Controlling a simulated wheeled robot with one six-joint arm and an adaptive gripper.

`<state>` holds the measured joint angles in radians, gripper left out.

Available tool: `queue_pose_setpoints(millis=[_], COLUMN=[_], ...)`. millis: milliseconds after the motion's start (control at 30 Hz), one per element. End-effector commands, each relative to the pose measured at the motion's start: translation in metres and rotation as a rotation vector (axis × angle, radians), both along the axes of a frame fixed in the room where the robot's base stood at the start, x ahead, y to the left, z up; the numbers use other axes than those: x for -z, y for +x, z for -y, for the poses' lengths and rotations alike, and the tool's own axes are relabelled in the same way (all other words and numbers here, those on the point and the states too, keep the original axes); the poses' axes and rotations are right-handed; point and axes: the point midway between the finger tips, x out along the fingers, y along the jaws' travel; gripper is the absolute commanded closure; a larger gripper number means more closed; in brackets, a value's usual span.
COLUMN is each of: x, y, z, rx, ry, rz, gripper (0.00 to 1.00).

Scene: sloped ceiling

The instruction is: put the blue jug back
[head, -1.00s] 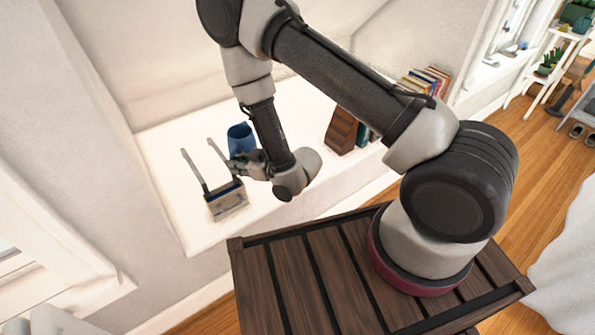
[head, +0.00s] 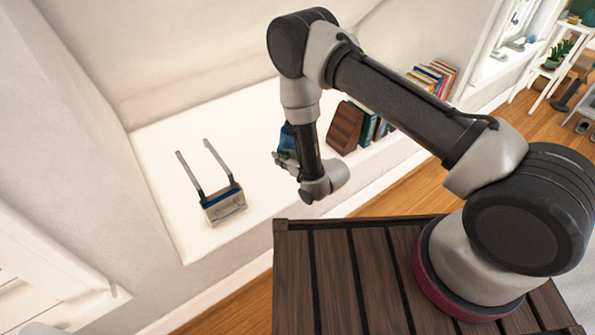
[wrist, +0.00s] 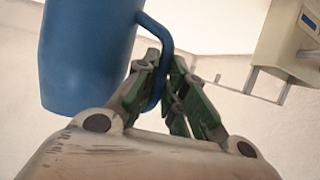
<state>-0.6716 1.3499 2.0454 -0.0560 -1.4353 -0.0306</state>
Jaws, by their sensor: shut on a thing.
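The blue jug (head: 287,137) shows in the head view above the white ledge, partly hidden behind my arm. In the wrist view the jug (wrist: 85,50) is large at the upper left, with its handle on its right side. My gripper (wrist: 163,88) is shut on that handle, its green-padded fingers around it. In the head view my gripper (head: 286,159) is beside the jug, largely covered by the wrist. I cannot tell whether the jug's base touches the ledge.
On the white ledge (head: 180,140), a cream-and-blue box with two upright bars (head: 224,204) stands left of the jug. A brown wooden block (head: 346,128) and several books (head: 368,125) stand close on the right. The ledge between box and jug is clear.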

Motion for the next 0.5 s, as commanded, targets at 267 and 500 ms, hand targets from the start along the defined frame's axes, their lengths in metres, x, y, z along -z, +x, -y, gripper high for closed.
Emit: queue_pose_setpoints(millis=[267,500], x=[0.038,0.066], y=[0.0,0.0], z=[0.0,0.0], rx=[0.0,0.0], ry=[0.001,0.001], rz=[0.003,0.002], gripper=[1.0,1.0])
